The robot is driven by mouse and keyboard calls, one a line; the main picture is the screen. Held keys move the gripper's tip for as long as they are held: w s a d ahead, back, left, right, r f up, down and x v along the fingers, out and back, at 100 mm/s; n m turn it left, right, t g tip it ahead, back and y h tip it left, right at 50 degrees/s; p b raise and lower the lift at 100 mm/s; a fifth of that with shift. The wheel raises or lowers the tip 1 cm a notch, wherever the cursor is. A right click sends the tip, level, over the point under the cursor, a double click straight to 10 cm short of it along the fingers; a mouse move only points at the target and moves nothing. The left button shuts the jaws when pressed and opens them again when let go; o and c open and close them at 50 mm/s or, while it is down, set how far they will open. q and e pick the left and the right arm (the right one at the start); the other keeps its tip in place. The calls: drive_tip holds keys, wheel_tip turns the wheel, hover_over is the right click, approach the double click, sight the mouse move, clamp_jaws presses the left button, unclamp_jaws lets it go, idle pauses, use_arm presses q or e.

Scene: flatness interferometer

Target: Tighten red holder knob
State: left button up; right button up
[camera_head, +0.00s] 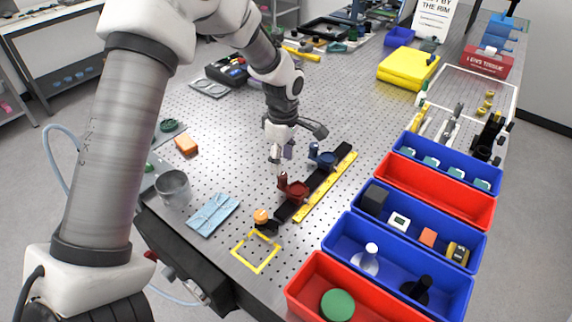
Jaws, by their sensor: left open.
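A red holder (293,188) sits on a black rail (318,192) on the perforated metal table. A blue holder (322,157) sits farther along the same rail. An orange-topped part (262,216) stands at the rail's near end. The red holder's knob is too small to tell apart clearly. My left gripper (277,160) points down just behind and to the left of the red holder. It is open, and nothing shows held in it. I cannot tell whether its tips touch the holder. My right gripper is not in view.
A yellow strip (328,186) lies along the rail. Blue and red bins (440,196) line the right side. A metal cup (173,187), a light-blue cloth (212,213) and a yellow outlined square (240,262) are at the front left. The table left of the gripper is mostly clear.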

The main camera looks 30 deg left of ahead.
sight(283, 175)
use_arm(q)
drive_tip(key=f, duration=0.4)
drive_tip(key=shift+w+f+p, duration=0.25)
drive_tip(key=shift+f+p, duration=0.05)
drive_tip(key=shift+p, duration=0.05)
drive_tip(key=shift+w+f, duration=0.25)
drive_tip(key=shift+f, duration=0.05)
drive_tip(key=shift+s+r, duration=0.15)
drive_tip(key=shift+s, duration=0.1)
drive_tip(key=shift+s+r, duration=0.15)
drive_tip(key=c, duration=0.5)
clamp_jaws()
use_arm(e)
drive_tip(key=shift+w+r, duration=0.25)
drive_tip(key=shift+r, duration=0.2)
